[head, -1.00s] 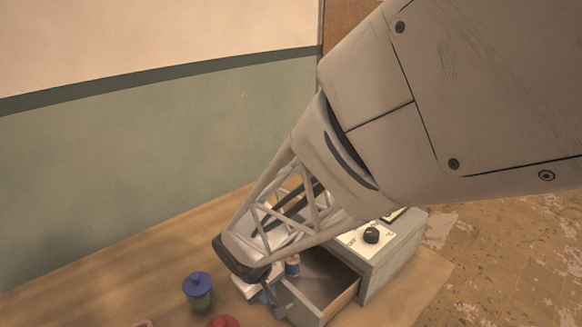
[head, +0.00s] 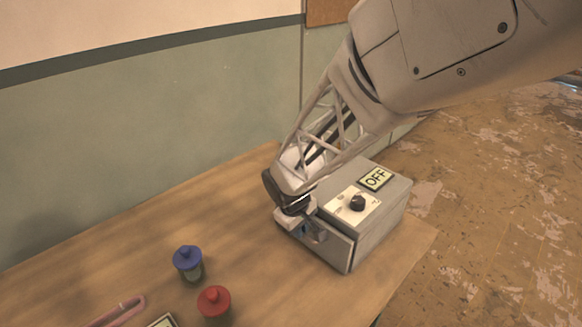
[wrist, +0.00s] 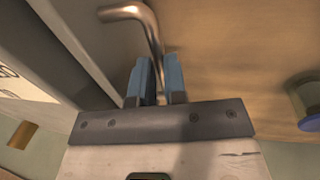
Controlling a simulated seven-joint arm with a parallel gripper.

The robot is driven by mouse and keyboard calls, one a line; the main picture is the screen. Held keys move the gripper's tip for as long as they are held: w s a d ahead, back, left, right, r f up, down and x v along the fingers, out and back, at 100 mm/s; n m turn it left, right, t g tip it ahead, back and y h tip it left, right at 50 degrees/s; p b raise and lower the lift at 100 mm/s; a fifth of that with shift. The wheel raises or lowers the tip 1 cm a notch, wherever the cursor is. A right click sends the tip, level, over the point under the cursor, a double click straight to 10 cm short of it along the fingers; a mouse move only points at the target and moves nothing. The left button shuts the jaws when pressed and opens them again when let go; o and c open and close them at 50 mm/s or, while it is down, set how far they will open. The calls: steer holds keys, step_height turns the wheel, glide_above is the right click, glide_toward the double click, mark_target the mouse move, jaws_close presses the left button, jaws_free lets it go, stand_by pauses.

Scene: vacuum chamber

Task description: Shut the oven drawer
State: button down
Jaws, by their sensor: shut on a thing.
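The grey oven (head: 385,215) stands on the wooden table, with a black knob (head: 358,202) and an OFF sign (head: 376,179) on top. Its drawer front (head: 333,251) sits against or very near the oven body, and no drawer interior shows. I cannot tell if a thin gap is left. The bent metal handle (wrist: 150,28) shows in the wrist view, running between the blue fingers. My gripper (wrist: 156,88) is shut on the handle. In the head view my gripper (head: 308,228) is at the drawer front and partly hides it.
A blue-lidded jar (head: 187,260) and a red-lidded jar (head: 214,302) stand on the table (head: 110,250) left of the oven. A pink object (head: 122,312) lies at the lower left. Bare tabletop lies between the jars and the oven.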

steer(key=shift+w+d, duration=0.35)
steer(key=shift+w, duration=0.05)
steer(key=c, duration=1.2)
jaws_free()
steer(key=shift+d, duration=0.1)
steer(key=shift+o, duration=0.2)
steer(key=shift+r, duration=0.1)
steer(key=shift+s+a+r, duration=0.15)
steer(key=shift+a+r, duration=0.05)
steer(key=shift+r, duration=1.05)
steer(key=shift+s+a+r, duration=0.15)
steer(key=shift+r, duration=1.1)
steer(key=shift+s+a+r, duration=0.15)
steer(key=shift+a+r, duration=0.05)
steer(key=shift+r, duration=1.05)
